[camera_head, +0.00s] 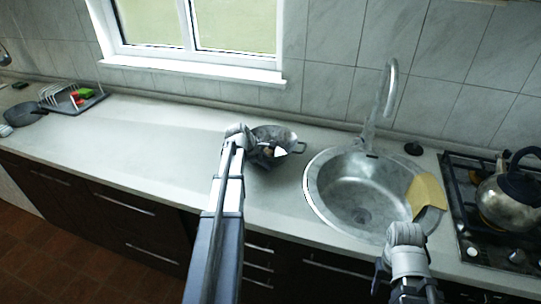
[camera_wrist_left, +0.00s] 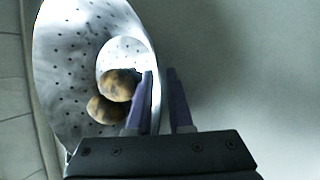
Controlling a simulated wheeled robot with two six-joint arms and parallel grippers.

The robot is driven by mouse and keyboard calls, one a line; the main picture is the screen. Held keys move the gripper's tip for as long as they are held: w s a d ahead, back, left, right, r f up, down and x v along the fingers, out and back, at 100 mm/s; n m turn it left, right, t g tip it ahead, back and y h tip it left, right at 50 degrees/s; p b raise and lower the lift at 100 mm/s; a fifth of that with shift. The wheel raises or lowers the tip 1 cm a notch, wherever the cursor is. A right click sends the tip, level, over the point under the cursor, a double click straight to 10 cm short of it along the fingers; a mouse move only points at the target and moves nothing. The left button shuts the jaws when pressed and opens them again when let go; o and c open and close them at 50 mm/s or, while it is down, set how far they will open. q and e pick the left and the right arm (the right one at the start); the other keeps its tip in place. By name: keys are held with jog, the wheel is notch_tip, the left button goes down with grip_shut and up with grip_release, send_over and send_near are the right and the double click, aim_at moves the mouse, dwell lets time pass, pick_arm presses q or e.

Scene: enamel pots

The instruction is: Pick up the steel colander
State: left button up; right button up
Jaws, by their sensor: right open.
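The steel colander (camera_head: 286,137) stands on the counter left of the sink. It is a perforated metal bowl with a side handle, and it holds brown, mottled round items (camera_wrist_left: 119,85) that look like potatoes. My left gripper (camera_head: 247,140) is at the colander's left side in the head view. In the left wrist view its two fingers (camera_wrist_left: 162,98) straddle the colander wall (camera_wrist_left: 75,62), one inside and one outside, with a visible gap. My right gripper (camera_head: 381,276) is open, in front of the sink and away from the colander.
The round sink (camera_head: 335,190) with a tall tap (camera_head: 386,95) is right of the colander. A yellow cloth (camera_head: 427,191) lies on its rim. A kettle (camera_head: 510,200) stands on the stove at right. A dish rack (camera_head: 75,97) and pan (camera_head: 25,114) are far left; counter between is clear.

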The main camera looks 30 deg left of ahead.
pick_arm(q)
grip_shut()
dwell(1.4)
